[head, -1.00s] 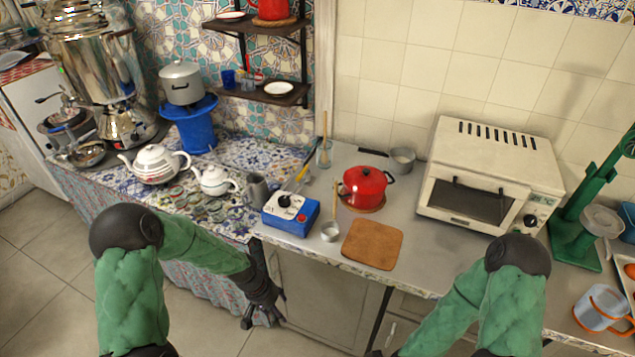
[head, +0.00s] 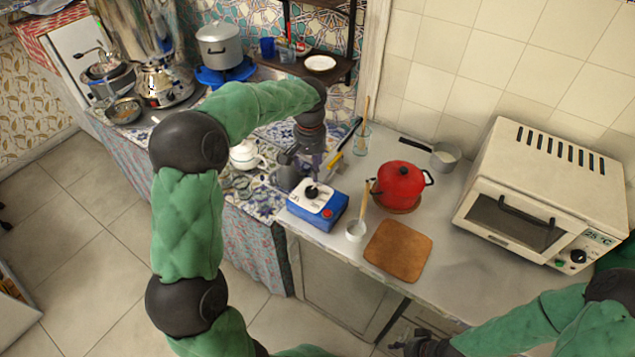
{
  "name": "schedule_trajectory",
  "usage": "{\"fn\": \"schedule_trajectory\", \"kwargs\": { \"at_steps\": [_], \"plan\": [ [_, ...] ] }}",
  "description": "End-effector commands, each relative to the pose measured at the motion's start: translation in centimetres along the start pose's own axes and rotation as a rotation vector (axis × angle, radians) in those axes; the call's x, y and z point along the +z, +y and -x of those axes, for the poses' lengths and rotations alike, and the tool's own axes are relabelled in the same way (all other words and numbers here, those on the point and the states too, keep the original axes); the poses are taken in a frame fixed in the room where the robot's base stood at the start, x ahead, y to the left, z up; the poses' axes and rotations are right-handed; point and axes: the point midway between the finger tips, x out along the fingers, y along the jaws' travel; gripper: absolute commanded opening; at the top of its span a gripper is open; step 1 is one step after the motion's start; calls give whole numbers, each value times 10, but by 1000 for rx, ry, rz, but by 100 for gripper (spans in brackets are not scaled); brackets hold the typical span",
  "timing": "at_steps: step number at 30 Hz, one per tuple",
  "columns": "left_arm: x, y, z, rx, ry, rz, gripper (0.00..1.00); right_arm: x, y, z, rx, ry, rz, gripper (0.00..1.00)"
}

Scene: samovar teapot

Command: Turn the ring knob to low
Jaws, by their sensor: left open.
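The blue control box (head: 331,216) stands on the counter near the front edge, with a white top plate and a red button. Its black ring knob (head: 312,191) sits on the white plate; its pointer and the markings are too small to read. My left gripper (head: 306,165) comes in from above and points down, open, just behind and above the knob and apart from it as far as I can see.
A toaster oven (head: 545,190) stands further right.

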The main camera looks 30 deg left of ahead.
Motion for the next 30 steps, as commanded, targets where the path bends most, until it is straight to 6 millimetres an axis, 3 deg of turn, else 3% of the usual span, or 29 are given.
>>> {"fn": "schedule_trajectory", "kwargs": {
  "at_steps": [9,15,21,30],
  "plan": [
    [1,0,-59,-1,-5,-2,64,-1,5,-15,0,1,0,43],
    [1,0,-86,0,-4,-1,64,-1,7,-20,0,1,0,43],
    [0,0,-98,1,-2,-1,64,-2,8,-23,0,1,0,43],
    [1,0,-99,1,-2,-1,64,-2,8,-22,0,1,0,43]
  ]
}}
